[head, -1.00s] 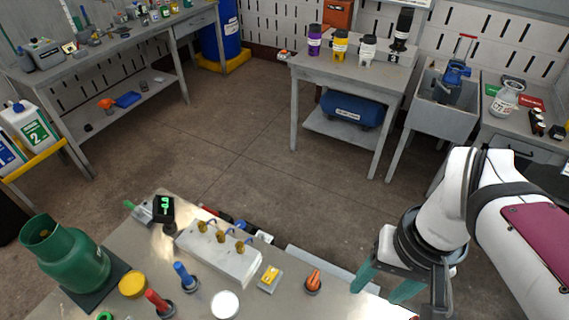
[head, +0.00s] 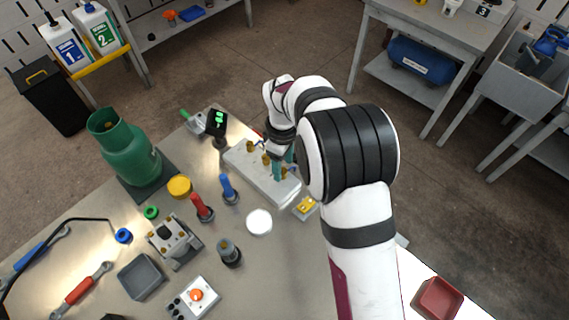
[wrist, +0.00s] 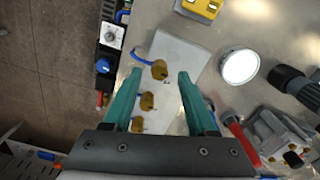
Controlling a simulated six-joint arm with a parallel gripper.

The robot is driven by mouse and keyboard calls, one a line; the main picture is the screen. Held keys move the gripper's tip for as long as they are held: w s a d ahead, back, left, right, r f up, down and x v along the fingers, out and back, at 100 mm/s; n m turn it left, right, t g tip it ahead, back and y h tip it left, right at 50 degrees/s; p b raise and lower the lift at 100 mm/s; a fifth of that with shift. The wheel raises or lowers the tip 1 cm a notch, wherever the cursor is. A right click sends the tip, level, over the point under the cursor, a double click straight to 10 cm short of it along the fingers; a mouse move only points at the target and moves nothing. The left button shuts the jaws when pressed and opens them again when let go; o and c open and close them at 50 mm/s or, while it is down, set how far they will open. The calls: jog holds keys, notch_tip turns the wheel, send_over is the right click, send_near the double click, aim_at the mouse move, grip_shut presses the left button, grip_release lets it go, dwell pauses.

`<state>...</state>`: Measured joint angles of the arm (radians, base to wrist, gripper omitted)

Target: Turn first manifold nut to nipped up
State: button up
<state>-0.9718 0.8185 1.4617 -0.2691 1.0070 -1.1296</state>
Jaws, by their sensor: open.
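The manifold is a pale block (head: 245,165) on the metal bench, with three brass nuts in a row and blue leads. It also shows in the wrist view (wrist: 178,60). My gripper (wrist: 160,77) has teal fingers, open, pointing down over the block. The brass nut nearest the yellow block (wrist: 159,69) lies between the fingertips in the wrist view, with a gap on each side. The other nuts, the middle one (wrist: 147,101) and the far one (wrist: 137,124), sit towards the palm. In the head view my arm partly hides the block. Fingertip height above the nut is unclear.
A black display with green digits (head: 216,122) stands at the block's far left end. A yellow block (head: 305,207), a white disc (head: 259,222), and blue (head: 228,189) and red (head: 201,208) handled tools stand nearby.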

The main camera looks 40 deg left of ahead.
jog(key=shift+f, duration=0.9)
grip_shut()
